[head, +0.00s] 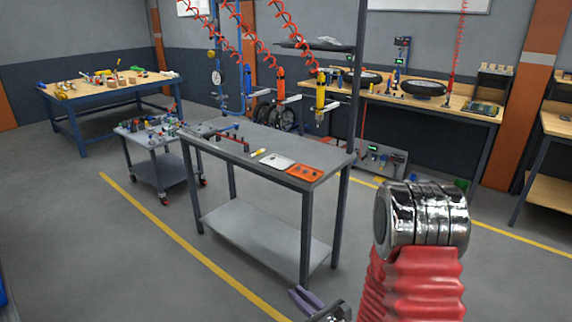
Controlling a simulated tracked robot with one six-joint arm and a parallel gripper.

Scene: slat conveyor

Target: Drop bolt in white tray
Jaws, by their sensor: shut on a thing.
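The white tray (277,161) lies flat on the grey top of the workbench in the middle of the head view, next to an orange tray (305,172). My gripper (298,291) shows small at the bottom edge, in front of the bench and well below its top, apart from the white tray. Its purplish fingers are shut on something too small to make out. I cannot pick out the bolt; whether it is the thing between the fingers cannot be told from this view.
The grey workbench (222,148) has a small yellow item (258,152) left of the white tray. A cluttered cart (160,150) stands to its left. Red coiled hoses and tools hang behind the bench. A post rises at its back right. Open floor (110,255) lies to the left.

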